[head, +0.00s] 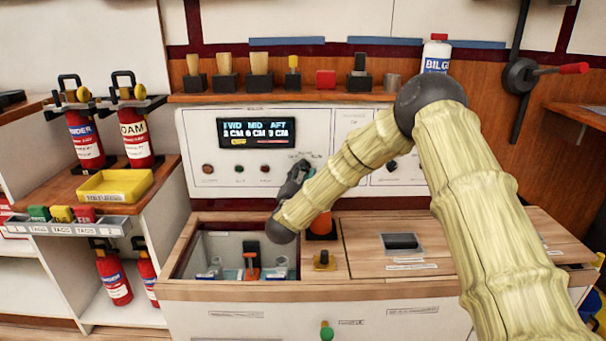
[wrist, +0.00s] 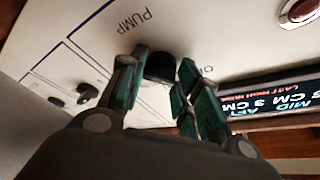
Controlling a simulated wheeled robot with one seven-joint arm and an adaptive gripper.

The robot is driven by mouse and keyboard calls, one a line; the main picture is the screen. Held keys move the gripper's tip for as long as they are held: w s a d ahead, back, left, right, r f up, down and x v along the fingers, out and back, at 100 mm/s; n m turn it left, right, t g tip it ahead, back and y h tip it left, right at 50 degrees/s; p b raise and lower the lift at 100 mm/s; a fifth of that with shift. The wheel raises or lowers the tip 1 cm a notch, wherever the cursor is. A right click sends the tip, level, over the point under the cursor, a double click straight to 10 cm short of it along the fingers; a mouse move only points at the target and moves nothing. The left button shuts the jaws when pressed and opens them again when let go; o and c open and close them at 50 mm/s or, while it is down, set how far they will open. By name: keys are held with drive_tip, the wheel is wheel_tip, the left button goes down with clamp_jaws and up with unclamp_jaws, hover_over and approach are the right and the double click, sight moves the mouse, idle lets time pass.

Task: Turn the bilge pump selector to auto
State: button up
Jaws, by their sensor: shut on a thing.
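The bilge pump selector is a black knob (wrist: 160,68) on the white panel (head: 215,180), below the word PUMP as it shows rotated in the wrist view. My gripper (wrist: 158,82) has its green-padded fingers shut on this knob, one on each side. In the head view my gripper (head: 297,178) is against the panel, right of the small buttons, and hides the knob. Small lettering shows just above it. Which mark the knob points to cannot be told. The display (head: 256,133) left of my gripper reads FWD, MID and AFT with centimetre values.
An open bilge well (head: 205,245) is below the panel, with an orange and black part inside. A shelf (head: 190,98) above carries brushes, blocks and a white bottle (head: 436,55). Fire extinguishers (head: 136,135) and a yellow tray (head: 115,185) stand left. My arm spans the right side.

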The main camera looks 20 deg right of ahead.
drive_tip(key=shift+m, duration=0.4)
drive_tip(key=m+p, duration=0.1)
drive_tip(key=m+g+p, duration=0.1)
drive_tip(key=m+g, duration=0.1)
drive_tip(key=m, duration=0.1)
drive_tip(key=shift+r+h+p, duration=0.25)
drive_tip(key=shift+h+p, duration=0.15)
drive_tip(key=m+p, duration=0.1)
drive_tip(key=m, duration=0.1)
drive_tip(key=m+g+p, duration=0.1)
drive_tip(key=m, duration=0.1)
drive_tip(key=shift+a+m+g+y, duration=0.15)
drive_tip(key=shift+m+g+y, duration=0.15)
drive_tip(key=shift+y, duration=0.1)
drive_tip(key=o, duration=1)
drive_tip(key=v, duration=1.2)
drive_tip(key=shift+w+r, duration=0.1)
drive_tip(key=shift+r, duration=0.1)
